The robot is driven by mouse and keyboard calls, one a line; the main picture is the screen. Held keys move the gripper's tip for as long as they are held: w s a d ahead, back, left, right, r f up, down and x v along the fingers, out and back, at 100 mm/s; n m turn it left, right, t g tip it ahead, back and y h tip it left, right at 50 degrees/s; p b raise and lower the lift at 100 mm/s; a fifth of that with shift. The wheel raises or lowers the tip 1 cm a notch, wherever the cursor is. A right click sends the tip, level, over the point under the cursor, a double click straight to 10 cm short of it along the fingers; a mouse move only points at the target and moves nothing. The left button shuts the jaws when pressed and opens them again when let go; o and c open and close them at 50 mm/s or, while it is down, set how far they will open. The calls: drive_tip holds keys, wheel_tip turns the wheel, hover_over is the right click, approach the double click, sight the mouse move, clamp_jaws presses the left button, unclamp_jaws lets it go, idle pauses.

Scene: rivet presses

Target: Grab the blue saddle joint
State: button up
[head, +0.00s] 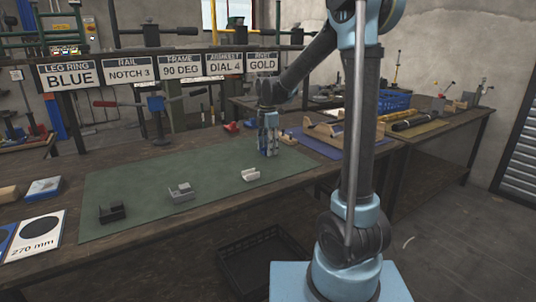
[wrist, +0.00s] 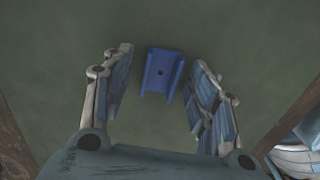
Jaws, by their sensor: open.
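The blue saddle joint (wrist: 162,74) is a small U-shaped channel piece lying on the green mat (head: 140,180). In the wrist view it sits between the fingertips of my gripper (wrist: 162,62), with gaps on both sides. In the head view my gripper (head: 268,150) points down over the back right part of the mat, and its fingers largely hide the blue joint. The gripper is open and holds nothing. A white saddle joint (head: 250,175), a grey one (head: 181,193) and a black one (head: 112,212) lie in a row to the left.
A wooden fixture (head: 345,132) stands right of my gripper on a purple mat. Small red parts (head: 231,127) lie behind it. A row of signs (head: 160,68) hangs over the table's back. A dark crate (head: 262,256) is below the front edge. Bare mat surrounds the joints.

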drive_tip(key=c, duration=1)
drive_tip(key=shift+o, duration=0.2)
drive_tip(key=shift+r, duration=0.1)
